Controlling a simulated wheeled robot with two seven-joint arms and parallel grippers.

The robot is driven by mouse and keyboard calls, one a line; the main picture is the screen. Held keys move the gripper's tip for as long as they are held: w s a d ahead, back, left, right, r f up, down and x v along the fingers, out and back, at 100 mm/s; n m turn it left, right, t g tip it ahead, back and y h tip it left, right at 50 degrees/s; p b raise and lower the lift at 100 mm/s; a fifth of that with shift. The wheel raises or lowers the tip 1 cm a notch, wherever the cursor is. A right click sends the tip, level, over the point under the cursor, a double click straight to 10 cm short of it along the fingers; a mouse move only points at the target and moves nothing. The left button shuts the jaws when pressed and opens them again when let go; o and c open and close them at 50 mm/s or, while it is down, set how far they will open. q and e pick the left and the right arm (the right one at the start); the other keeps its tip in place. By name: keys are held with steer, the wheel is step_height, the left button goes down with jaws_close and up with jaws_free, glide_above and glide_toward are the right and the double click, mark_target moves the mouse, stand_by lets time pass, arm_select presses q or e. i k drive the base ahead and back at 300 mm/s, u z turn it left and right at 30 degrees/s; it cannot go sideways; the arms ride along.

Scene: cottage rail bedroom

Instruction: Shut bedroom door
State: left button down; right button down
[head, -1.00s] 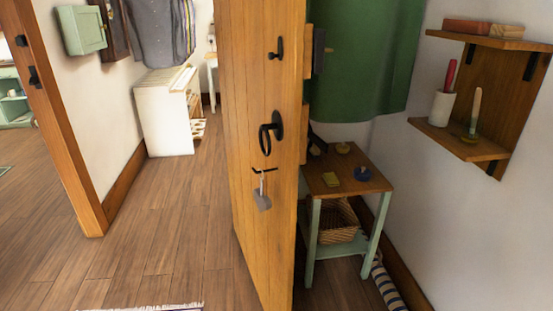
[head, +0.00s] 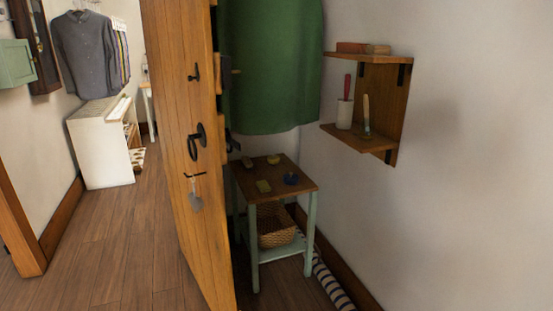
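The bedroom door (head: 178,140) is a wooden plank door, standing open and seen at an angle left of the middle in the head view. It has a black ring handle (head: 197,141), a small black latch knob (head: 194,73) above it, and a hook below with a grey tag-like piece (head: 195,197) hanging from it. The door's lower end is cut off by the frame. The wooden door frame post (head: 20,225) shows at the left edge, with the open doorway between it and the door. Neither of my grippers shows.
Behind the door stand a small table (head: 293,176) with a basket (head: 275,227) and a green hanging cloth (head: 275,70). A wall shelf (head: 372,140) is at the right. A white cabinet (head: 100,150) and hanging clothes (head: 85,50) are beyond the doorway. The floor (head: 120,250) there is clear.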

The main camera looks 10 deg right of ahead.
mark_target(177, 36)
steer(key=z, duration=0.85)
steer(key=i, duration=0.55)
steer(key=u, duration=0.05)
